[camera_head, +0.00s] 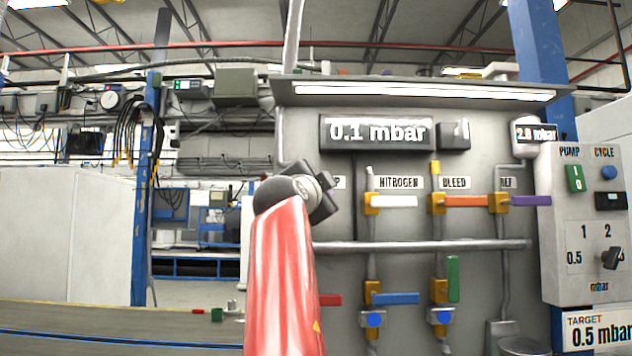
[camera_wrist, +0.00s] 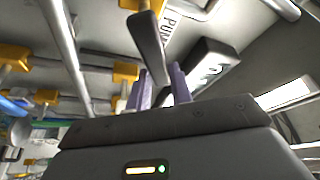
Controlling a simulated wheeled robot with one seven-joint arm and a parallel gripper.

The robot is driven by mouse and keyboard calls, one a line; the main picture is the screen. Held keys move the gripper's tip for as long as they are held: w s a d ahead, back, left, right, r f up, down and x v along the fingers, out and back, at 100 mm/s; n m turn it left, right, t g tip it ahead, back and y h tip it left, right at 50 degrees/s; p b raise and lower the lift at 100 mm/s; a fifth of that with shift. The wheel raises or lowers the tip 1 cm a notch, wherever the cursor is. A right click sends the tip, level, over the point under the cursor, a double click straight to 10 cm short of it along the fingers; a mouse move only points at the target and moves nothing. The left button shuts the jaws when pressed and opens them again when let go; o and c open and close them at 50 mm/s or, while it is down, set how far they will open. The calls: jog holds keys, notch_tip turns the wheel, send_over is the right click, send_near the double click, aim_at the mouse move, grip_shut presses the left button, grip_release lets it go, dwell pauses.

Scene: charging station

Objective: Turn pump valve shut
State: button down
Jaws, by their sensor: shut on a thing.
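In the wrist view, the pump valve's dark handle (camera_wrist: 150,48) runs from a yellow valve body (camera_wrist: 142,5) down to my gripper (camera_wrist: 162,90). A partly visible PUMP label (camera_wrist: 172,20) is beside it. The two purple-grey fingers are around the handle's lower end, and the gripper is shut on it. In the head view, my red and dark arm covers the pump valve and most of its label (camera_head: 340,183). The exact handle angle cannot be told there. The main gauge (camera_head: 375,133) reads 0.1 mbar.
Right of my arm are the nitrogen valve's white handle (camera_head: 394,201), the bleed valve's orange handle (camera_head: 467,201) and a purple handle (camera_head: 530,201). A horizontal pipe (camera_head: 430,245) crosses below. Lower handles are red (camera_head: 330,300), blue (camera_head: 396,298) and green (camera_head: 453,279). A control box (camera_head: 585,220) stands right.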

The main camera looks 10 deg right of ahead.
jog(key=shift+s+d+f+m+g+p, duration=0.2)
jog(key=shift+f+m+g, duration=0.3)
jog(key=shift+m, duration=0.65)
jog(key=shift+w+d+f+m+g+p, duration=0.15)
jog(key=shift+f+m+g+p, duration=0.2)
jog(key=shift+m, duration=0.85)
jog(key=shift+s+d+f+m+g+p, duration=0.15)
jog(key=shift+f+m+g, duration=0.4)
jog(key=shift+m, duration=0.6)
jog(key=shift+w+f, duration=0.1)
jog(key=c, duration=1.2)
grip_release()
jog(key=shift+c, duration=0.2)
jog(key=shift+a, duration=0.1)
jog(key=b+v, duration=0.3)
jog(key=v, duration=0.4)
jog(key=shift+s+a, duration=0.15)
jog(key=shift+s, duration=0.2)
